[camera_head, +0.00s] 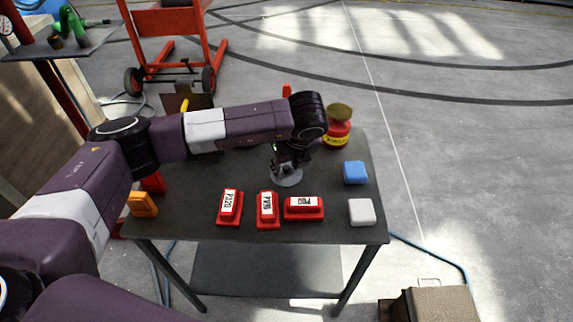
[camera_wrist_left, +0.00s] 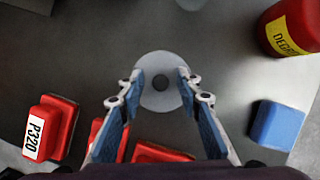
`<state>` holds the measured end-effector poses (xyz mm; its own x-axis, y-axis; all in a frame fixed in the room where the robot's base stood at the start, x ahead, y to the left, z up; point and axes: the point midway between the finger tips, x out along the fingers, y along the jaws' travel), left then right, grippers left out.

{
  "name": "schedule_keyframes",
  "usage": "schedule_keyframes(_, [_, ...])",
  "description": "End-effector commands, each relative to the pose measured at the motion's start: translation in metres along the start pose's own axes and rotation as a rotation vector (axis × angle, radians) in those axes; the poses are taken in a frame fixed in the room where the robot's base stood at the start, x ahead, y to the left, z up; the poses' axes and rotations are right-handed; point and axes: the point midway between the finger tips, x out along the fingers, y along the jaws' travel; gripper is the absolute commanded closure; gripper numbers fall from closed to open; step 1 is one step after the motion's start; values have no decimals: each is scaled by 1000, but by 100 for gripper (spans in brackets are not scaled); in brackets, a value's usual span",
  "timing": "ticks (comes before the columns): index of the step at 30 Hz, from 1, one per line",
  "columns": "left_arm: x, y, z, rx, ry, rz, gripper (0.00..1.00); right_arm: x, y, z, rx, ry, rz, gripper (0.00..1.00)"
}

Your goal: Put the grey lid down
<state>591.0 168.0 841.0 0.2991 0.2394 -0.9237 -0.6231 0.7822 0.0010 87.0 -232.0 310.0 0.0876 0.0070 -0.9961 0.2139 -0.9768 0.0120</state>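The grey lid (camera_head: 287,179) is a round disc near the middle of the dark table (camera_head: 195,230). It also shows in the left wrist view (camera_wrist_left: 160,108), flat, with a small dark round knob at its centre. My left gripper (camera_head: 284,168) points down right over it. In the left wrist view its two fingers (camera_wrist_left: 161,76) stand apart on either side of the knob, with a gap at each side. The fingertips cover parts of the disc's edge. The lid appears to lie on the table, but its underside is hidden. My right gripper is not in view.
Several red blocks (camera_head: 268,212) with white labels lie along the front. A blue block (camera_head: 355,172), a white block (camera_head: 361,212) and a red and yellow container (camera_head: 337,132) stand to the right. An orange item (camera_head: 143,204) is at the left. Bare table surrounds the lid.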

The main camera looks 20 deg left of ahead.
Motion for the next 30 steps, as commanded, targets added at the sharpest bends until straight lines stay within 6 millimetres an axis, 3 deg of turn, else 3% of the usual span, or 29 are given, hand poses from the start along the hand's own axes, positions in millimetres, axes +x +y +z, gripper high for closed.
schedule_keyframes(7, [-10, -1, 2, 1, -1, -4, 68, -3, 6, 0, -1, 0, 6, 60])
schedule_keyframes(21, [-104, -1, 1, 1, -2, -4, 68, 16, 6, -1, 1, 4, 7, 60])
schedule_keyframes(30, [-124, 0, 1, 0, 0, -1, 68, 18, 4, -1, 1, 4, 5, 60])
